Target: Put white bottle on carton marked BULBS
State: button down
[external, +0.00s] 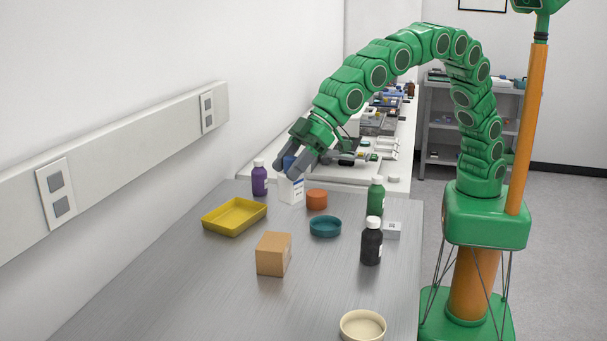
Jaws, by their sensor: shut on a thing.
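My gripper (291,162) is at the far end of the metal table, pointing down and shut on what appears to be the white bottle. A blue part, perhaps its cap, shows between the fingers, which hide most of it. Directly below is a white box-like carton (292,190) with small dark print, too small to read. I cannot tell whether the bottle touches this carton or where one ends and the other begins. A plain brown carton (272,254) stands nearer the camera, with no marking that I can read.
Close to the gripper are a purple bottle (259,178) and an orange round container (317,199). The near left table is clear.

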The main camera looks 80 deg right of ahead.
aim_at(283, 190)
jog(key=shift+w+a+f, duration=0.55)
jog(key=shift+a+f, duration=0.05)
jog(key=shift+f, duration=0.9)
jog(key=shift+w+a+f, duration=0.5)
jog(key=shift+a+f, duration=0.1)
jog(key=shift+f, duration=0.9)
jog(key=shift+w+a+f, duration=0.55)
jog(key=shift+a+f, duration=0.05)
jog(key=shift+f, duration=0.9)
jog(key=shift+f, duration=0.1)
jog(key=shift+c, duration=2.1)
grip_release()
jog(key=shift+r, duration=0.2)
jog(key=shift+v, duration=1.1)
jog(key=v, duration=0.8)
jog(key=shift+s+r, duration=0.1)
jog(key=shift+r, duration=0.05)
jog(key=shift+s+d+r, duration=0.35)
jog(key=shift+d+r, duration=0.05)
jog(key=shift+d, duration=0.05)
